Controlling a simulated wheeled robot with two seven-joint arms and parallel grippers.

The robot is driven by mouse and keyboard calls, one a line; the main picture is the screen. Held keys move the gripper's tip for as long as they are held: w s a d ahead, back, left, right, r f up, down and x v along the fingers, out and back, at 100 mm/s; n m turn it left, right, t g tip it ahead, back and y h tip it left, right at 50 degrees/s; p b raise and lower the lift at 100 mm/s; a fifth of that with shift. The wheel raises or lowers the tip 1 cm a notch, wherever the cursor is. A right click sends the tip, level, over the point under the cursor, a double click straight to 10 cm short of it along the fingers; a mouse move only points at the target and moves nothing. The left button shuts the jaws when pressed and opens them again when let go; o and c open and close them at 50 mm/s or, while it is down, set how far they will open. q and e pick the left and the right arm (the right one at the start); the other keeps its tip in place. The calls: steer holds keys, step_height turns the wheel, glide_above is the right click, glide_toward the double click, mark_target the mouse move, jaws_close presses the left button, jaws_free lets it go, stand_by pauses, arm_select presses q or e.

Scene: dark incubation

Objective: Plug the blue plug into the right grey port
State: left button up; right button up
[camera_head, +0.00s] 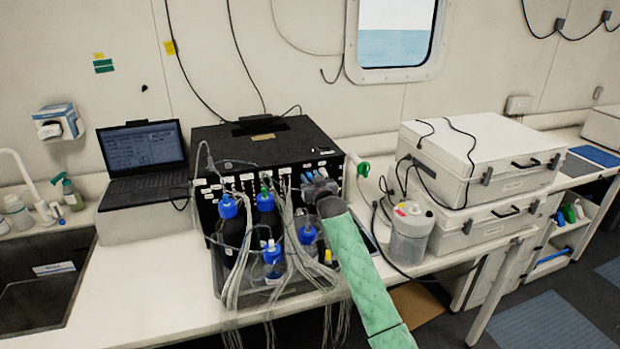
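A black box (215,150) stands on the bench, with a row of small pale ports and connectors along its front. My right arm, in a green quilted sleeve, reaches up from the lower right. Its gripper (314,184) is at the right part of the box's front, close to the connectors. A small bluish piece shows at the fingertips; it may be the blue plug, but it is too small to be sure. I cannot tell whether the fingers are shut on it. The grey ports there are too small and partly hidden to tell apart. My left gripper is not in view.
Blue-capped bottles (267,214) with many clear tubes crowd a tray before the box. A clear jug (409,233) and stacked white cases (490,150) stand to the right. A laptop (143,160) and a sink (40,300) are at the left.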

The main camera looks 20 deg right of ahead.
jaws_close()
steer(key=shift+s+p, duration=0.35)
steer(key=shift+s, duration=0.4)
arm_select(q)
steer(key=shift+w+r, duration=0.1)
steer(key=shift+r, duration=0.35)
arm_select(e)
steer(key=shift+s, duration=0.15)
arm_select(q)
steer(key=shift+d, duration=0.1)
arm_select(e)
steer(key=shift+s, duration=0.1)
arm_select(q)
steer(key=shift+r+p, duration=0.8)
steer(key=shift+p, duration=0.05)
arm_select(e)
steer(key=shift+s+d, duration=0.1)
steer(key=shift+s, duration=1.9)
